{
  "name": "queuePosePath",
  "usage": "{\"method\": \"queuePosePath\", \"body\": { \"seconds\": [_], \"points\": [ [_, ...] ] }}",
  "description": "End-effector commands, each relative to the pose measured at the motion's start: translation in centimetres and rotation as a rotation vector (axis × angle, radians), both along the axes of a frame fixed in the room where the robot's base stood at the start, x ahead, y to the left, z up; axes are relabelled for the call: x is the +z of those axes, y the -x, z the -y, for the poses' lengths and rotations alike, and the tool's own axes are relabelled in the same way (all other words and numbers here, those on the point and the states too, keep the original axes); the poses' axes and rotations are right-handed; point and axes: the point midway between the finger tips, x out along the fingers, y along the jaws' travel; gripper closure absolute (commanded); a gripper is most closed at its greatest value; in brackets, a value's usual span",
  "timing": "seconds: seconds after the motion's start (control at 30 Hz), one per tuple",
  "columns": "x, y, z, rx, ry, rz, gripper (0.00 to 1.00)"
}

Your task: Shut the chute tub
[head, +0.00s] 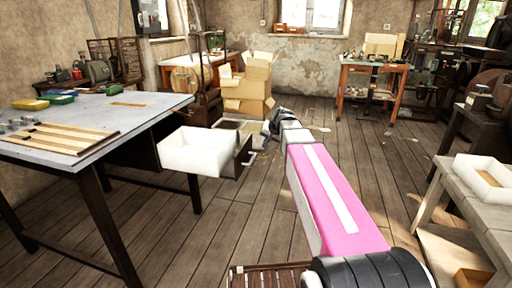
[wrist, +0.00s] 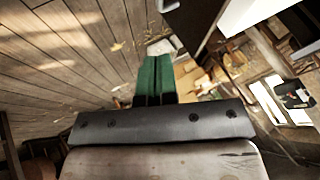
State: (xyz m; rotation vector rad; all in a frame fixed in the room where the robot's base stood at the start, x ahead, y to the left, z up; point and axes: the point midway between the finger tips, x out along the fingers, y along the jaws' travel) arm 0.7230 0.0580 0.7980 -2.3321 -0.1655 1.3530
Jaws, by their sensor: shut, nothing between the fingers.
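A white open-topped tub (head: 192,150) sticks out from beside the grey-topped table, with a dark front panel (head: 238,160) on its right side. A metal handle (head: 246,156) is on that panel. I take this to be the chute tub, standing open. My arm reaches forward, its end to the right of and beyond the panel, apart from it in the picture. In the wrist view, my gripper (wrist: 155,72) has its green fingers together with nothing between them. A white and dark shape at the wrist view's upper right is probably part of the tub.
The grey-topped table (head: 100,112) stands on the left with wooden strips and small coloured boxes on it. Cardboard boxes (head: 250,90) are piled beyond the tub. A bench with a white tray (head: 484,176) is at the right. Plank floor is open around my arm.

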Motion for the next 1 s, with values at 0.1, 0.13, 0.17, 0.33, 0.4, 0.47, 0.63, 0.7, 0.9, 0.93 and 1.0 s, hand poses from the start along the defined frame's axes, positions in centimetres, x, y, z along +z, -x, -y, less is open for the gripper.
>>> {"method": "queuePosePath", "body": {
  "seconds": [0.1, 0.13, 0.17, 0.33, 0.4, 0.47, 0.63, 0.7, 0.9, 0.93, 1.0],
  "points": [
    [-1.0, -0.7, -0.4, 0.001, 0.0, -0.002, 1.0],
    [-1.3, -0.9, -0.5, 0.001, 0.0, -0.002, 1.0],
    [-1.7, -1.2, -0.7, 0.001, 0.0, -0.002, 1.0],
    [-4.3, -2.9, -1.6, 0.0, 0.001, -0.002, 1.0],
    [-5.4, -3.5, -2.0, 0.001, 0.001, -0.004, 1.0],
    [-6.3, -4.1, -2.4, 0.001, 0.001, -0.003, 1.0],
    [-8.0, -5.4, -3.8, 0.002, 0.001, 0.0, 1.0],
    [-7.9, -5.7, -4.8, 0.002, 0.001, 0.0, 1.0],
    [-7.9, -6.2, -6.4, 0.0, 0.002, -0.001, 1.0],
    [-7.9, -6.3, -6.5, 0.0, 0.002, -0.001, 1.0],
    [-7.9, -6.3, -6.7, 0.001, 0.001, -0.001, 1.0]
  ]
}}
